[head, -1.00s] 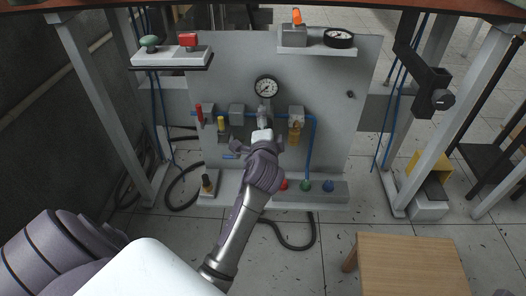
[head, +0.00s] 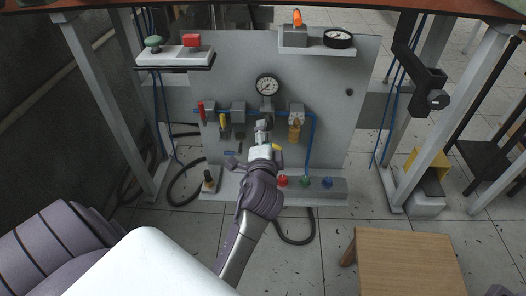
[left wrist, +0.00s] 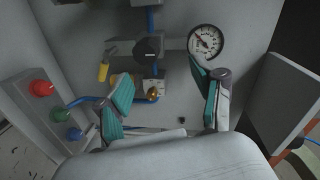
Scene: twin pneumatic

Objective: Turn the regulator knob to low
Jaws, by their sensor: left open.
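The regulator (head: 266,113) is on the grey panel under the round gauge (head: 267,85). In the left wrist view its black knob (left wrist: 148,48) faces me, left of the gauge (left wrist: 206,42). I cannot read its setting. My left gripper (head: 259,146) is in front of the panel, just below the regulator in the head view. In the left wrist view its teal-padded fingers (left wrist: 160,84) are spread wide with nothing between them. The knob shows beyond the fingertips, apart from them. My right gripper is not in view.
Red (head: 283,181), green (head: 305,182) and blue (head: 327,183) buttons sit on the lower ledge. A brass unit (head: 295,131) and blue tube (head: 312,148) are right of the regulator. A red-handled valve (head: 202,111) is left. A wooden stool (head: 408,262) stands front right.

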